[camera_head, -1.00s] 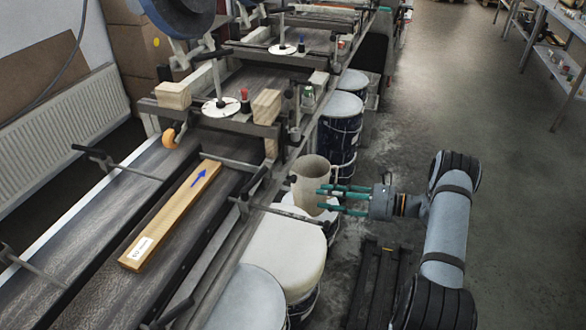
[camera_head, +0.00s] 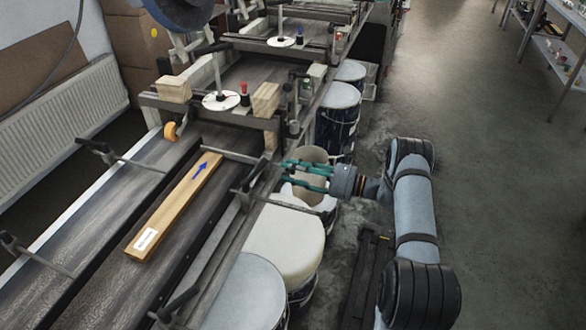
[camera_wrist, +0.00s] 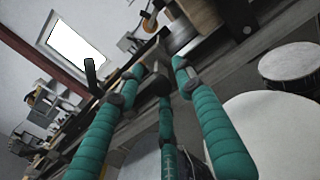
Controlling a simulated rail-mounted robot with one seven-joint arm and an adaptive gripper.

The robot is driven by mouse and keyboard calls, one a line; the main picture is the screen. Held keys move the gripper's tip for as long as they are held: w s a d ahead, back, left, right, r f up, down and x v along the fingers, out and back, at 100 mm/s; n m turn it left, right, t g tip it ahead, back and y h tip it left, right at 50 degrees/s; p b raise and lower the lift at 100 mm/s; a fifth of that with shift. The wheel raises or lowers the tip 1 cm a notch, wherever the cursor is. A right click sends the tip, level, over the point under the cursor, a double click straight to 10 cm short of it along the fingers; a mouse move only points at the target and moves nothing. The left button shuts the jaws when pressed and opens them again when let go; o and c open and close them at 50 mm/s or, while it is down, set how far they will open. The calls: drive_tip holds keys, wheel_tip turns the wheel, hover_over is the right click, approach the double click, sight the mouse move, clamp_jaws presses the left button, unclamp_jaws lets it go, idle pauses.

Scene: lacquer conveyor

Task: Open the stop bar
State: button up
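A thin metal bar (camera_head: 228,154) crosses the conveyor just beyond the far end of a wooden plank (camera_head: 178,208) marked with a blue arrow. I take it to be the stop bar. Black-ended rods and handles (camera_head: 256,174) stand at the conveyor's right edge. My gripper (camera_head: 285,174), with teal-wrapped fingers, is open, pointing left at these handles over the buckets. It looks a little apart from them. In the wrist view the spread fingers (camera_wrist: 152,78) show nothing held. A dark upright handle (camera_wrist: 91,76) shows there beyond the left finger; which rod it belongs to I cannot tell.
A beige pitcher (camera_head: 313,182) stands behind and below my fingers. Lidded buckets (camera_head: 285,243) line the conveyor's right side. A frame with wooden blocks (camera_head: 265,99) spans the belt beyond the plank. The floor at right is open, with a shelf (camera_head: 545,45) farther off.

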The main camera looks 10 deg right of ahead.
drive_tip(key=c, duration=0.3)
clamp_jaws()
drive_tip(key=shift+w+d+r, duration=0.1)
idle(0.5)
